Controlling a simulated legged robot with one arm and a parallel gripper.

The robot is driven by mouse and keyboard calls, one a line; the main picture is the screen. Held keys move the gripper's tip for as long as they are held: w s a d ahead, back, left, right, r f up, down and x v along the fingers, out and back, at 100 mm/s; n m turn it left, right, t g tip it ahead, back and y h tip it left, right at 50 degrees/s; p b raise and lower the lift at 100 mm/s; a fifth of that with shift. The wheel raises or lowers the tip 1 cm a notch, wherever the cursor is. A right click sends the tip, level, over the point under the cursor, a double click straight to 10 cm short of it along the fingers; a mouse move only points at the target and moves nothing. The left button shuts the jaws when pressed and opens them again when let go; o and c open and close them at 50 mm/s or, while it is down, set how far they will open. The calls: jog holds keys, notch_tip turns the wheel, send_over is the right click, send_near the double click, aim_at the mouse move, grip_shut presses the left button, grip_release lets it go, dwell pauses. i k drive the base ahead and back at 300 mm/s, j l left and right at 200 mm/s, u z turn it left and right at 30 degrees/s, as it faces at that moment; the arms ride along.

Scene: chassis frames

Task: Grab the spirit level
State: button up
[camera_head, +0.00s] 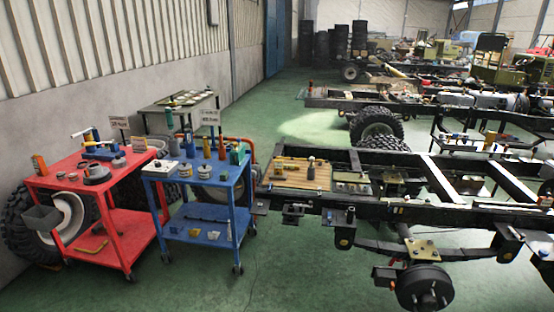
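I cannot make out the spirit level for certain; the tools in view are small. Many tools stand on the red cart (112,225) at the left and on the blue cart (195,238) beside it. A wooden board (290,182) with small items lies on the near truck chassis frame (375,207). A thin dark long item (205,219) lies on the blue cart's lower shelf, and a yellowish item (91,247) lies on the red cart's lower shelf; I cannot tell what either is. My gripper is not in view.
A wheel (62,215) leans behind the red cart by the wall. A grey table (180,108) stands behind the carts. A hub (424,288) hangs below the chassis at the front right. Green floor (285,270) is clear in front of the carts.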

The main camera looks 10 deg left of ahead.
aim_at(286, 166)
jog(key=i+j, duration=0.3)
jog(key=j, duration=0.15)
jog(key=i+j, duration=0.3)
jog(key=j, duration=0.15)
jog(key=i+j, duration=0.65)
jog(key=j, duration=0.3)
jog(key=i+z, duration=0.1)
jog(key=i, duration=0.5)
jog(key=i+j+z, duration=0.1)
jog(key=i, duration=0.45)
jog(key=i+j+z, duration=0.1)
jog(key=i, duration=0.5)
jog(key=i+j+z, duration=0.1)
jog(key=i, duration=0.45)
jog(key=j, duration=0.1)
